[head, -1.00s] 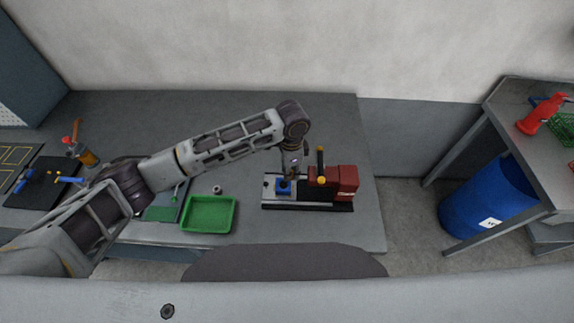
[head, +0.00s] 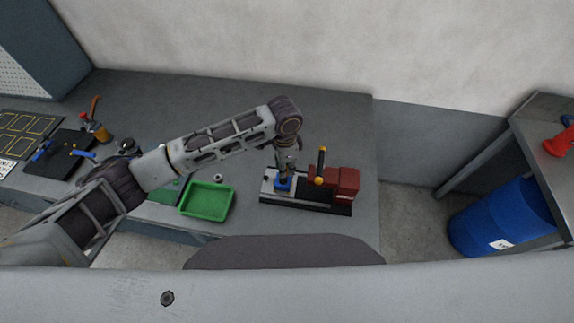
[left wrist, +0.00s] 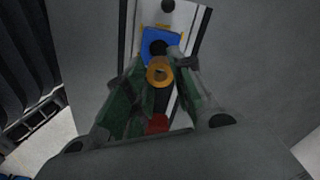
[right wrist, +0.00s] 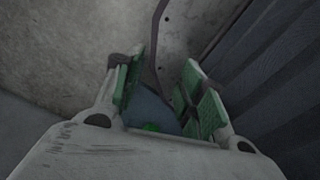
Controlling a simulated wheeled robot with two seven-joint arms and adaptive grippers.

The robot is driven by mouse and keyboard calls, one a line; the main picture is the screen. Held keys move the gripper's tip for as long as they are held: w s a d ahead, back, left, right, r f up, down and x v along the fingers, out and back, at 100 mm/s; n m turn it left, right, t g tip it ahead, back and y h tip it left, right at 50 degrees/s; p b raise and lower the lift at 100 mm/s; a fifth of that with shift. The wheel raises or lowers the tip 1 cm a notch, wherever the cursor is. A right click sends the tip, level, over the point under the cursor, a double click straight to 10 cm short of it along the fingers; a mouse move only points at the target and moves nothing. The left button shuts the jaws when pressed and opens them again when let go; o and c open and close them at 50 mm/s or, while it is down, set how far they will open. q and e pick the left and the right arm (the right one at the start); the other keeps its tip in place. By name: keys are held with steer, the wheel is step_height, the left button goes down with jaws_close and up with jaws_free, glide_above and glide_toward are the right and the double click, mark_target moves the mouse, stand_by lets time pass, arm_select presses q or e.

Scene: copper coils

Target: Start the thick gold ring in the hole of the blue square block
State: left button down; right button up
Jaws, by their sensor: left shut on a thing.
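The blue square block (head: 283,187) sits on the left part of the black-and-silver fixture on the bench. In the left wrist view the blue block (left wrist: 153,36) shows a dark round hole. My left gripper (head: 286,168) is just above the block, pointing down. Its green-padded fingers are shut on the thick gold ring (left wrist: 160,76). In that view the ring appears just below the hole and overlaps its near edge; I cannot tell whether they touch. My right gripper (right wrist: 158,82) is open and empty, away from the bench fixture.
A red vise-like part (head: 342,183) with a yellow-tipped black handle (head: 321,166) stands right of the block. A green tray (head: 207,201) and a small metal nut (head: 218,178) lie to the left. The bench behind the fixture is clear.

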arm_select(q)
steer(key=shift+s+a+n, duration=0.1)
steer(key=shift+a+n, duration=0.2)
steer(key=shift+a, duration=0.1)
arm_select(e)
steer(key=shift+d, duration=0.1)
steer(key=shift+d, duration=0.1)
steer(key=shift+d, duration=0.3)
arm_select(q)
steer(key=shift+f, duration=0.15)
arm_select(e)
steer(key=shift+f, duration=0.15)
arm_select(q)
steer(key=shift+f+b, duration=1.05)
steer(key=shift+b, duration=0.05)
steer(key=shift+f+b, duration=0.65)
steer(key=shift+b, duration=0.2)
steer(key=shift+r, duration=0.1)
arm_select(e)
step_height(320, 180, down, 3)
steer(key=shift+a+f, duration=0.1)
